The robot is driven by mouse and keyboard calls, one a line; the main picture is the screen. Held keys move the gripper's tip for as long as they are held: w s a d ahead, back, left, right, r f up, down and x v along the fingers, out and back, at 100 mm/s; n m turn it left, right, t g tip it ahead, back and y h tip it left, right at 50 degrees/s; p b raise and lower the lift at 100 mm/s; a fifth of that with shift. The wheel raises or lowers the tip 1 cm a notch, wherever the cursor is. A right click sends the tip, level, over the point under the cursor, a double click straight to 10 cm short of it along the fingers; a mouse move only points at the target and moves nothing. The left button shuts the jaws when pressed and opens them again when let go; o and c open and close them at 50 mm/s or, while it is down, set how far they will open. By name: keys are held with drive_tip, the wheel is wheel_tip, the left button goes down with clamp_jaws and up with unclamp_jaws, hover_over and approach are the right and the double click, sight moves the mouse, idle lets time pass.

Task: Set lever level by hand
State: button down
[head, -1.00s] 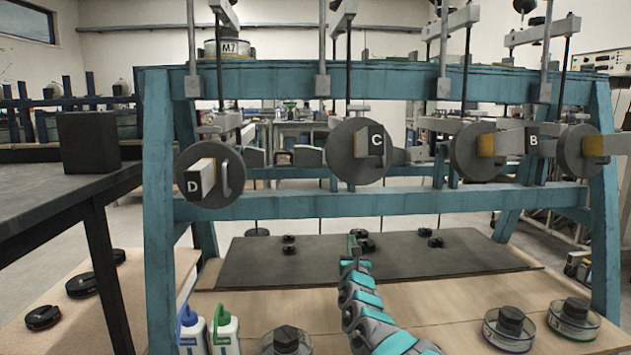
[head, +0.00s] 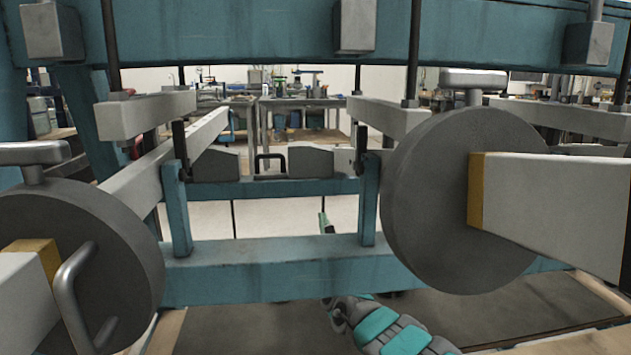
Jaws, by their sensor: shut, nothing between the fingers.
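Two lever wheels show in the head view. The left grey disc (head: 85,262) is cut by the left edge and has a bent metal handle (head: 72,300) on its face. Its pale beam (head: 25,312) with a yellow band points down and left out of view. The right grey disc (head: 430,200) carries a pale beam (head: 560,205) with a yellow band that runs right, close to level, past the edge. No letter plates show. My gripper (head: 323,222) is a small green-tipped shape between the discs, beyond the lower teal rail, shut and empty, apart from both levers.
The teal rail (head: 270,268) crosses in front of my arm, with an upper teal beam (head: 265,32) above. Pale rear beams (head: 150,112) and upright posts (head: 368,200) flank the gap between the discs. A dark mat (head: 450,315) lies below.

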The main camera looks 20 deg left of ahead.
drive_tip(key=w+a+r+p, duration=0.3)
drive_tip(key=w+a+r, duration=0.2)
drive_tip(key=w, duration=0.4)
drive_tip(key=shift+a+r, duration=0.25)
drive_tip(key=shift+r, duration=0.5)
idle(0.5)
